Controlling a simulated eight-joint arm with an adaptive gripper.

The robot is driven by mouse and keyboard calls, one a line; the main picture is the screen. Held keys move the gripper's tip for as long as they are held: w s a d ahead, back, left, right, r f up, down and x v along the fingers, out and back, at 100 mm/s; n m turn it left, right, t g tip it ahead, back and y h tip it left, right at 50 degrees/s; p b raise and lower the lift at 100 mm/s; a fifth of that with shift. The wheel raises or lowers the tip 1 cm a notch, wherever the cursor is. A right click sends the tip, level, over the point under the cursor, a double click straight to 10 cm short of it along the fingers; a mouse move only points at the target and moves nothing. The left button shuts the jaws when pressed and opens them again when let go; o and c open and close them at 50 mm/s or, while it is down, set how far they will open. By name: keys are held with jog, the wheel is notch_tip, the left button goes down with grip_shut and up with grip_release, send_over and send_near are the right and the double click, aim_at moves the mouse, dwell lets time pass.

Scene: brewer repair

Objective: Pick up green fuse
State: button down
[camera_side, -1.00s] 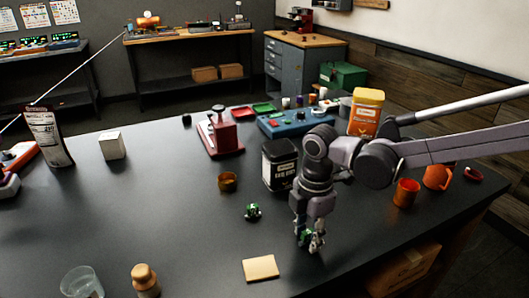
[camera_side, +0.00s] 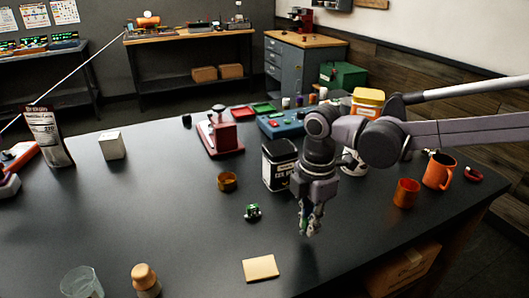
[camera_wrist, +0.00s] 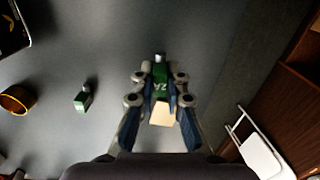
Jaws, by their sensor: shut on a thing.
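My gripper (camera_side: 311,230) is shut on a green fuse (camera_wrist: 160,78), held a little above the dark table.
A black canister (camera_side: 280,165) stands close behind my gripper. A small amber cup (camera_side: 227,181) is to the left and a yellow pad (camera_side: 260,268) in front. Orange mugs (camera_side: 405,192) stand to the right. The table's right edge is nearby.

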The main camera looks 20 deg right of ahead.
jog(key=d+r, duration=0.7)
jog(key=d, duration=0.4)
jog(key=shift+s+d+r, duration=0.15)
jog(key=shift+s+d, duration=0.2)
jog(key=shift+s, duration=0.1)
jog(key=d+f+m, duration=0.2)
jog(key=m, duration=0.3)
jog(key=w+d+f+m, duration=0.1)
jog(key=d+f+m, duration=0.1)
jog(key=m, duration=0.3)
jog(key=w+d+f+m, duration=0.1)
jog(key=d+f+m, duration=0.2)
jog(key=m, duration=0.2)
jog(key=shift+f, duration=0.1)
jog(key=m, duration=0.1)
jog(key=d+f+m, duration=0.1)
jog(key=m, duration=0.1)
jog(key=shift+d+f+m, duration=0.1)
jog(key=shift+f+m, duration=0.05)
jog(key=shift+m, duration=0.15)
jog(key=shift+a+r+n, duration=0.3)
jog(key=shift+n, duration=0.3)
jog(key=s+a+r+n, duration=0.2)
jog(key=a+r+n, duration=0.5)
jog(key=n, duration=1)
jog(key=shift+a+r, duration=0.35)
jog(key=shift+r, duration=0.1)
